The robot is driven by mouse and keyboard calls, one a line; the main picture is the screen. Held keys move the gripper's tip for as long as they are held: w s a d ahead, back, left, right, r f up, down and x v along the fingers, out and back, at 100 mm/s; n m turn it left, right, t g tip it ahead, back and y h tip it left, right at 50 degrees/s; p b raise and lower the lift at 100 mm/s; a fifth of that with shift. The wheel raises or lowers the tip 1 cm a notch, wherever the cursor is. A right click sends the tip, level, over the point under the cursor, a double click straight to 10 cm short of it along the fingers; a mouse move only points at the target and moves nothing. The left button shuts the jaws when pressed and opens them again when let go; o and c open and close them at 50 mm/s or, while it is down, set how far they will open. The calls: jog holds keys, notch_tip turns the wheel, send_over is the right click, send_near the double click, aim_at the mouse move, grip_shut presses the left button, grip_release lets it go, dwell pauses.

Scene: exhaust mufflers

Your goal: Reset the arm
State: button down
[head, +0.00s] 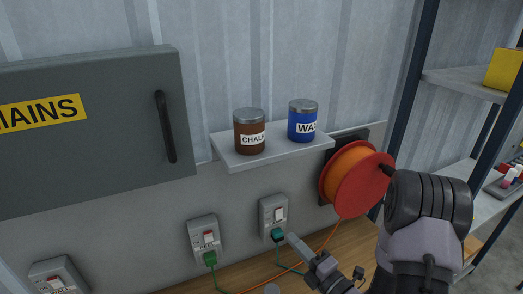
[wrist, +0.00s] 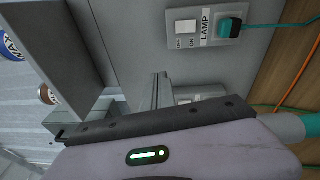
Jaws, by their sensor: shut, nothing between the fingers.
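My gripper (head: 292,241) is shut and empty, low in the head view, in front of the wall. In the wrist view its narrow fingers (wrist: 160,88) point away from the camera toward the grey panel. The fingertip appears beside the teal plug of the lamp outlet (head: 273,215) in the head view; I cannot tell whether it touches. In the wrist view the lamp outlet (wrist: 205,27), with its white switch and teal plug (wrist: 230,27), is apart from the fingers.
A wall shelf (head: 272,152) carries a brown chalk tin (head: 249,131) and a blue wax tin (head: 302,121). An orange cable reel (head: 357,178) hangs right of it. A grey mains cabinet (head: 90,150) is at left. Another outlet (head: 205,238) has a green plug. Shelving (head: 465,85) stands right.

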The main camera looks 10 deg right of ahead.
jog(key=s+a+r+n+g+y+b, duration=0.1)
jog(key=s+a+r+n+g+y, duration=0.2)
jog(key=s+a+r+n+g, duration=0.65)
jog(key=s+a+n+g+y+b, duration=0.1)
jog(key=s+a+n+g+y, duration=0.35)
jog(key=n, duration=0.95)
jog(key=s+f+n+g+h+b, duration=0.1)
jog(key=s+f+n+g+h, duration=0.1)
jog(key=s+n+h, duration=0.75)
jog(key=d+r+n+t+h+b, duration=0.1)
jog(key=d+r+n+t+h, duration=0.2)
jog(key=d+n, duration=0.6)
jog(key=shift+s+d+n+t+h, duration=0.2)
jog(key=shift+n+t+h, duration=0.2)
jog(key=shift+t+h, duration=0.65)
